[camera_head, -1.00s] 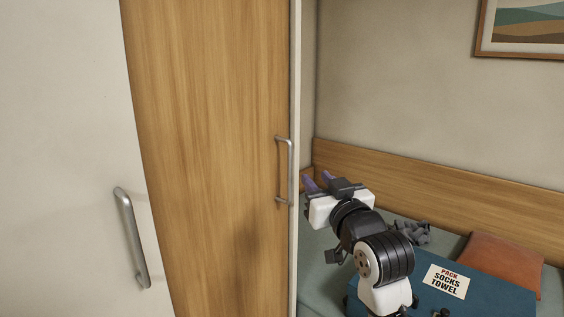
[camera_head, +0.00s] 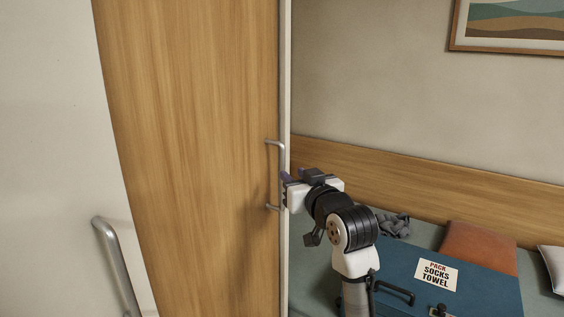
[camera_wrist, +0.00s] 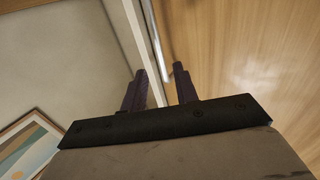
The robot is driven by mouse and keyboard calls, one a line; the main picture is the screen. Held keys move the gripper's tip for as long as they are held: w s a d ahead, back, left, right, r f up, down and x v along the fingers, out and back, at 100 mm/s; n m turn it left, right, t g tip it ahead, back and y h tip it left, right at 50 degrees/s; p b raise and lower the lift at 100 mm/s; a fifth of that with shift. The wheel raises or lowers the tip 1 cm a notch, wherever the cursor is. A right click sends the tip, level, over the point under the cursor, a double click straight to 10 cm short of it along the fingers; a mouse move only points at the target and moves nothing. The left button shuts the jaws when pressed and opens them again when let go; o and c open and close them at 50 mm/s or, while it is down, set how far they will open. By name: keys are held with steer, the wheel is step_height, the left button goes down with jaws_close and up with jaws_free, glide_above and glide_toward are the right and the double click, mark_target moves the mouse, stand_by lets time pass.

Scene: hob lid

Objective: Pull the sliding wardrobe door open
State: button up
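The wooden sliding wardrobe door (camera_head: 190,130) fills the left middle of the head view. Its upright silver bar handle (camera_head: 282,158) sits near the door's right edge. My gripper (camera_head: 286,178) is at the handle's mid-height, just right of it, with fingers pointing at the door. The handle's lower middle is partly hidden by the gripper in the head view.
A pale panel with a second silver handle (camera_head: 115,265) is at the left. A framed picture (camera_head: 510,25) hangs on the wall.

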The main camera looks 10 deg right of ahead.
mark_target(284, 166)
steer(key=w, duration=0.2)
steer(key=w+a+p, duration=0.1)
steer(key=w, duration=0.4)
steer(key=shift+w+a, duration=0.25)
steer(key=shift+w, duration=0.05)
steer(key=shift+c, duration=0.4)
jaws_close()
